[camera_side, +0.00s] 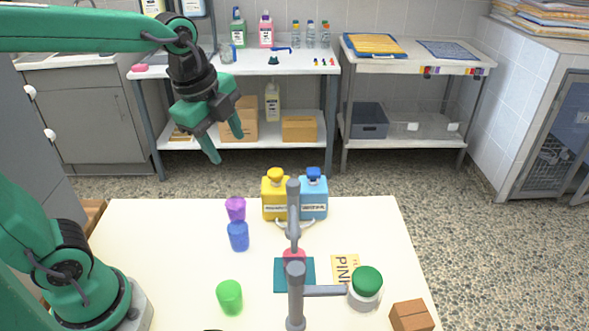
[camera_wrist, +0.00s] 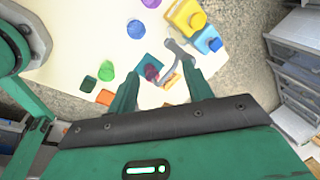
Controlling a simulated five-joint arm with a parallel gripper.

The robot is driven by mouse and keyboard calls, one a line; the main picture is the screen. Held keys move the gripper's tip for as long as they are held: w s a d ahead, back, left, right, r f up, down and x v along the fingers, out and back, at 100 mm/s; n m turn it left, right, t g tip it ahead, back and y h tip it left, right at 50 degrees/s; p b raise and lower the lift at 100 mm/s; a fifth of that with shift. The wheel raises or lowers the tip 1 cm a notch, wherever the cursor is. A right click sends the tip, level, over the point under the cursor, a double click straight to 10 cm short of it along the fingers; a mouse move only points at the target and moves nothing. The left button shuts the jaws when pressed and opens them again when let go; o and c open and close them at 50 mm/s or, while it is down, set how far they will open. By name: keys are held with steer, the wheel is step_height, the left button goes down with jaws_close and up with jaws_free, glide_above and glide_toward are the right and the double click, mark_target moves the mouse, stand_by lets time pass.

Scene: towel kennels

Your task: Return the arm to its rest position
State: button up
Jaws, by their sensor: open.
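My gripper (camera_side: 227,148) is open and empty, raised high above the far left edge of the cream table (camera_side: 165,235). Its two green fingers stand apart. In the wrist view the fingers (camera_wrist: 161,80) frame the tabletop well below, with nothing between them in contact. My arm stretches in from the upper left of the side view.
On the table are a purple cup (camera_side: 236,208), a blue cup (camera_side: 239,236), a green cup (camera_side: 229,297), a yellow bottle (camera_side: 275,198), a blue bottle (camera_side: 313,200), a grey stand (camera_side: 295,300), a green-lidded jar (camera_side: 366,286) and a brown block (camera_side: 411,316). Shelved benches (camera_side: 240,68) stand behind.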

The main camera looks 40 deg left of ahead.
steer(key=s+a+f+n+t, duration=0.2)
steer(key=s+n, duration=0.6)
steer(key=n, duration=0.8)
steer(key=shift+s+a, duration=0.35)
steer(key=shift+a, duration=0.15)
